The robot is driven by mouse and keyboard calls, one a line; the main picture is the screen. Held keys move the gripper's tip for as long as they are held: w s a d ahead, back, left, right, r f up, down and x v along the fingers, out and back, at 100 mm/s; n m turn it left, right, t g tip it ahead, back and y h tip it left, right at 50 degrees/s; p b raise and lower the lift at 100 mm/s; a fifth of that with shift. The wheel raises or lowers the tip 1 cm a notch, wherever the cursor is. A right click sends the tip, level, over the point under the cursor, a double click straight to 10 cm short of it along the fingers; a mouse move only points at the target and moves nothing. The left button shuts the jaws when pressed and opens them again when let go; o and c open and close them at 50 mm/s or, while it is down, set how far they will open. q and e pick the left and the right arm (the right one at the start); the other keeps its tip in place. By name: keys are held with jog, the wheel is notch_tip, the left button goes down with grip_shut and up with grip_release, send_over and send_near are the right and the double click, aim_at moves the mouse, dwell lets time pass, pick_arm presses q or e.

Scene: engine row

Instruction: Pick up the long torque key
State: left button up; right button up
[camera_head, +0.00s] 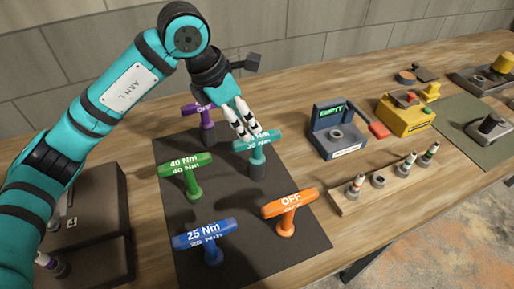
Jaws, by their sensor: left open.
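Several T-shaped torque keys stand upright on a dark mat (235,215). They are a teal key (257,150), a purple key (206,122) behind it, a green key (188,172) marked 40 Nm, an orange key (289,210) marked OFF and a blue key (209,239) marked 25 Nm. I cannot tell which one is the long key. My left gripper (247,134) is open, its pale fingers at the teal key's handle and partly covering its label. I cannot tell whether they touch. My right gripper is out of view.
A blue station (338,142) reading EMPTY, a yellow box (404,118) and a wooden rack (385,186) with small sockets stand to the right. A dark case (95,220) lies on the left. A tiled wall rises behind the table.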

aim_at(255, 137)
pick_arm(q)
jog(key=p+x, duration=0.1)
jog(key=x, duration=0.5)
jog(key=shift+w, duration=0.2)
jog(key=shift+d+f+p, duration=0.15)
jog(key=shift+f+p, duration=0.1)
jog(key=shift+p, duration=0.05)
jog(key=shift+d+f, duration=0.1)
jog(key=shift+f, duration=0.1)
jog(key=p+x, duration=0.2)
jog(key=x, duration=0.2)
jog(key=shift+d+f+p, duration=0.1)
jog(key=shift+d+p, duration=0.1)
jog(key=shift+p, duration=0.1)
jog(key=shift+w+f, duration=0.1)
jog(key=shift+f, duration=0.15)
grip_shut()
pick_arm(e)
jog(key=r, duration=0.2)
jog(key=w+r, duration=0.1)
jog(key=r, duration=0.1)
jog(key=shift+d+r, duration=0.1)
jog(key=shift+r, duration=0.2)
pick_arm(q)
jog(key=shift+r, duration=0.1)
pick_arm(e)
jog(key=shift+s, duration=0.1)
